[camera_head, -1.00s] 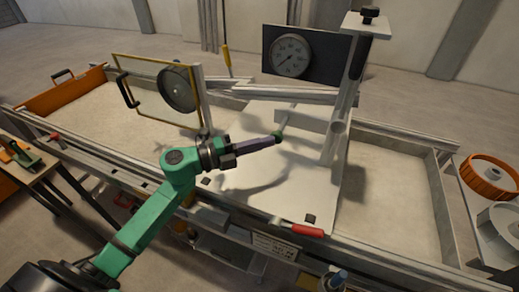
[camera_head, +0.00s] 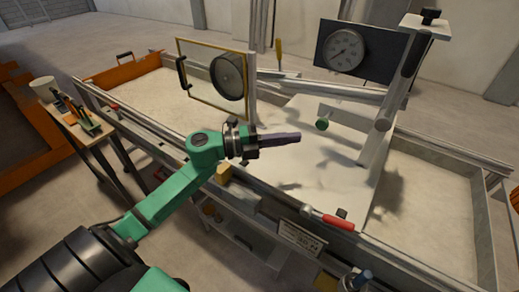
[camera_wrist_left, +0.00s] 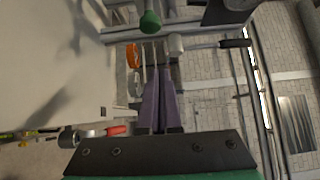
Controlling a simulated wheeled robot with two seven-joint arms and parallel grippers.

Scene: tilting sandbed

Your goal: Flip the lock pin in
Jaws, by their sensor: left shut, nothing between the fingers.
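A green knob (camera_head: 322,125) stands out from the tilting frame, above the pale sand sheet. It also shows in the left wrist view (camera_wrist_left: 150,22), beyond the fingertips. I cannot tell for certain whether this knob is the lock pin's end. My left gripper (camera_head: 299,137) is shut, with its purple fingers together and empty. It points right, a little left of and below the knob in the head view, with a visible gap between them. In the left wrist view the closed fingers (camera_wrist_left: 158,75) point toward the knob. My right gripper is not in view.
A red handle (camera_head: 338,222) lies on the bed's front rail. A dial gauge (camera_head: 344,50) on a dark panel and a slanted post (camera_head: 386,115) stand behind. A yellow-framed clear panel (camera_head: 212,75) stands at left. Sand fills both ends of the bed.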

